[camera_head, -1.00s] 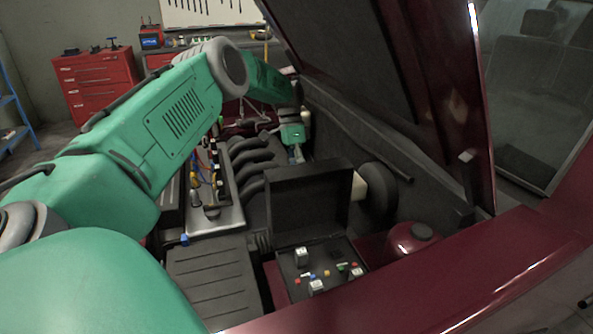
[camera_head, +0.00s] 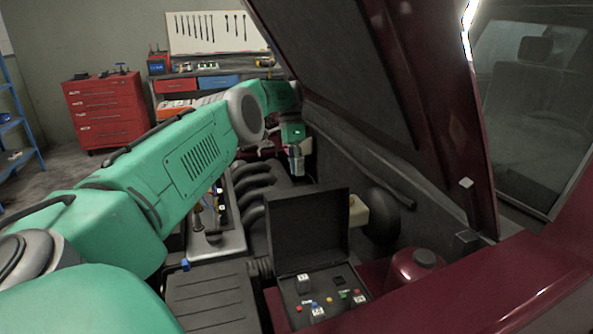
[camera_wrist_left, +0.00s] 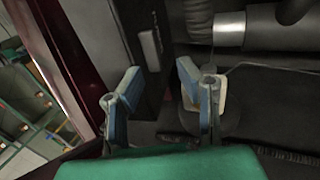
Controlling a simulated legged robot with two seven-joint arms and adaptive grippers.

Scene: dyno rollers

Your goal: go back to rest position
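My left arm (camera_head: 185,165) is green and reaches in from the left over the engine bay, under the raised dark red hood. My left gripper (camera_head: 297,160) is small and far off in the head view, beyond the black hoses. In the left wrist view its two blue-grey fingers (camera_wrist_left: 160,88) stand apart with nothing between them. My right gripper is in neither view.
An open black box (camera_head: 312,235) with coloured buttons sits at the front of the engine bay. The hood (camera_head: 425,110) slopes close to the right of my left arm. A red drawer cabinet (camera_head: 104,112) and a tool board (camera_head: 215,32) stand behind.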

